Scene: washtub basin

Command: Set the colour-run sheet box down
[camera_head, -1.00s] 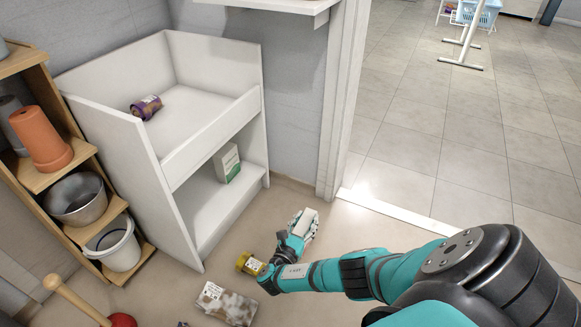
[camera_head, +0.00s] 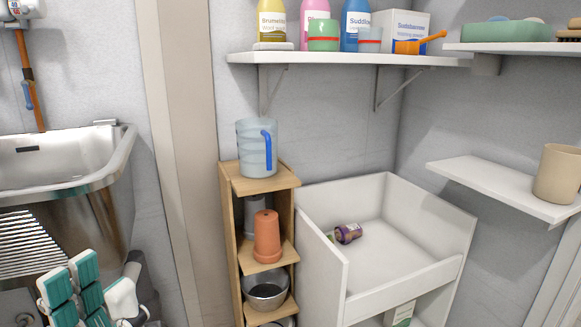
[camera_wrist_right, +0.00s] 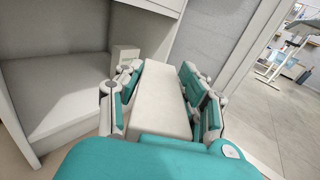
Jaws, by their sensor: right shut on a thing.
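In the right wrist view, a plain white box (camera_wrist_right: 160,100), which I take to be the colour-run sheet box, lies between the fingers of my right gripper (camera_wrist_right: 162,92). The gripper is shut on it, with teal pads along both sides. No label shows on the face I see. The box and my right gripper are outside the head view. My left gripper (camera_head: 103,292) is at the lower left of the head view, in front of the basin. Its fingers look spread and I see nothing in them.
A white two-level unit (camera_head: 345,290) holds a purple can (camera_head: 348,233) on top and a white-green box (camera_head: 400,314) below. A wooden rack (camera_head: 228,235) with pots stands beside it. The metal basin (camera_head: 120,160) is left. Wall shelf (camera_head: 345,60) carries bottles. Tiled floor (camera_wrist_right: 255,120) lies right.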

